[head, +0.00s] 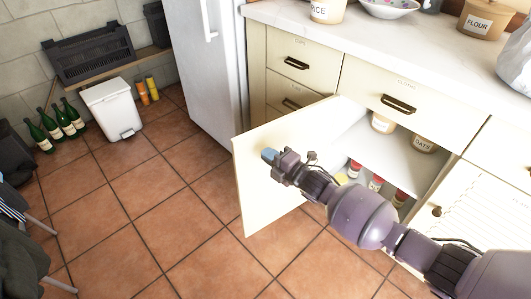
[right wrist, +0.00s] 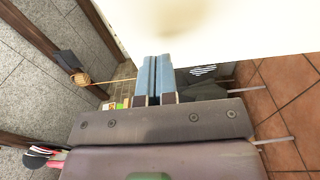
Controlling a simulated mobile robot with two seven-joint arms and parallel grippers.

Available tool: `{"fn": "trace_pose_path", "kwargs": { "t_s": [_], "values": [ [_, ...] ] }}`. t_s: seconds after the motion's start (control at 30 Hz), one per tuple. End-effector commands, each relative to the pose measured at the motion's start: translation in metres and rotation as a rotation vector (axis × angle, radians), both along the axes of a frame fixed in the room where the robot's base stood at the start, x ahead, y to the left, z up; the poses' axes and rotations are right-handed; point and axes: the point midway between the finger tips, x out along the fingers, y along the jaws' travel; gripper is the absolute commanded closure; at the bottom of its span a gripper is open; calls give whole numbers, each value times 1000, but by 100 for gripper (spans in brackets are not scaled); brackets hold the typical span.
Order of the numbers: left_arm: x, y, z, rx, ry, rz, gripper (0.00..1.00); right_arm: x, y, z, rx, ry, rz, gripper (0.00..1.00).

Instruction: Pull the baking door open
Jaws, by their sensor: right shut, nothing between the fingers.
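The cream cupboard door (head: 262,190) stands swung wide open to the left, under the worktop. No label shows on the side facing me. Its cupboard (head: 350,150) holds a few labelled tubs and red-capped jars on a pale shelf and below. My right gripper (head: 270,155) is in front of the door's inner face. In the right wrist view its blue fingers (right wrist: 155,78) are shut together with nothing between them, close to the pale door panel (right wrist: 230,25). Whether they touch it I cannot tell. My left gripper is out of view.
Drawers with dark handles (head: 398,104) sit above the cupboard. A white fridge (head: 205,70) stands to the left. A white pedal bin (head: 112,108) and green bottles (head: 62,124) are by the wall. The tiled floor (head: 130,210) left of the door is clear.

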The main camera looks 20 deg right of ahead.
Motion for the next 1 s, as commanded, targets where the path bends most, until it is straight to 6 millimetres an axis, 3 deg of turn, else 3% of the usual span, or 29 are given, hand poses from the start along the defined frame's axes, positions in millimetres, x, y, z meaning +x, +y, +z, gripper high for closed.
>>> {"fn": "trace_pose_path", "kwargs": {
  "t_s": [0.6, 1.0],
  "values": [
    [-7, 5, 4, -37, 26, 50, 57, -84, -29, 4, 1, -4, 0, 100],
    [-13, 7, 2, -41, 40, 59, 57, -98, -33, 0, 1, 0, 0, 100]
  ]
}}
